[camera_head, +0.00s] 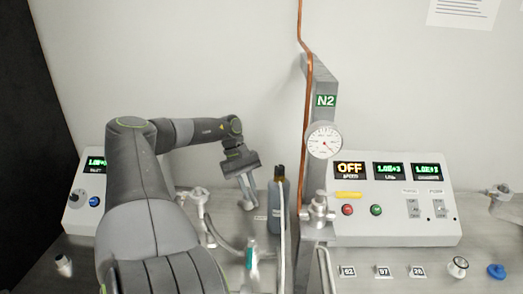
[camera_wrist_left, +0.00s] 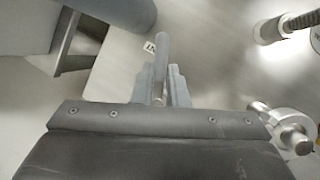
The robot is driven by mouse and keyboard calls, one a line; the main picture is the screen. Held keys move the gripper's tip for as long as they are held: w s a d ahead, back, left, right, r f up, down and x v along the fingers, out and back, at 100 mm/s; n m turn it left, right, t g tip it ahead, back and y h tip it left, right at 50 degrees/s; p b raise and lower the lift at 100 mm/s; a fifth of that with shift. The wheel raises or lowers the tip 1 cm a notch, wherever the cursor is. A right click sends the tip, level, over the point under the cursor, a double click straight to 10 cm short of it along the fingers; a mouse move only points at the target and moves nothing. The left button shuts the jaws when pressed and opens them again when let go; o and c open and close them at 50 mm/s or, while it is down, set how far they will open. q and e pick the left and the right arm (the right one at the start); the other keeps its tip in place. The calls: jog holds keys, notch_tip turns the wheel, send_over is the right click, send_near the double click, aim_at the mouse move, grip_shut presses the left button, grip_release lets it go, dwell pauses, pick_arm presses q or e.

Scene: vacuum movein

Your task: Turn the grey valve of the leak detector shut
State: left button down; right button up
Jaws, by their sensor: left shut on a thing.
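My left gripper (camera_head: 247,203) reaches down from the left, just left of a dark bottle (camera_head: 278,205) in the head view. In the left wrist view, its fingers (camera_wrist_left: 160,88) are shut on a narrow grey bar (camera_wrist_left: 162,48), which stands out beyond the fingertips. The bar looks like the handle of the grey valve, but its base is hidden. My right gripper is out of view.
A metal fitting (camera_head: 198,203) with a hose stands left of the gripper. A post with a gauge (camera_head: 323,140) and a metal valve (camera_head: 318,211) stand right of the bottle. A control panel (camera_head: 395,225) reading OFF is further right. A smaller box (camera_head: 76,218) is at left.

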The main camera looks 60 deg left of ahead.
pick_arm(q)
jog(key=shift+a+f+m+b, duration=0.1)
jog(key=shift+m+b, duration=0.25)
jog(key=shift+m, duration=0.15)
jog(key=shift+s+a+f+m+g+b, duration=0.1)
jog(key=shift+s+m+g+b, duration=0.1)
jog(key=shift+m+g+b, duration=0.5)
jog(key=shift+s+a+r+m+g+b, duration=0.1)
jog(key=shift+s+m+g+b, duration=0.1)
jog(key=shift+m+b, duration=0.5)
jog(key=shift+s+a+r+m+g+b, duration=0.1)
jog(key=shift+s+m+g+b, duration=0.1)
jog(key=shift+m+b, duration=0.5)
jog(key=c, duration=1.4)
grip_release()
jog(key=shift+c, duration=0.2)
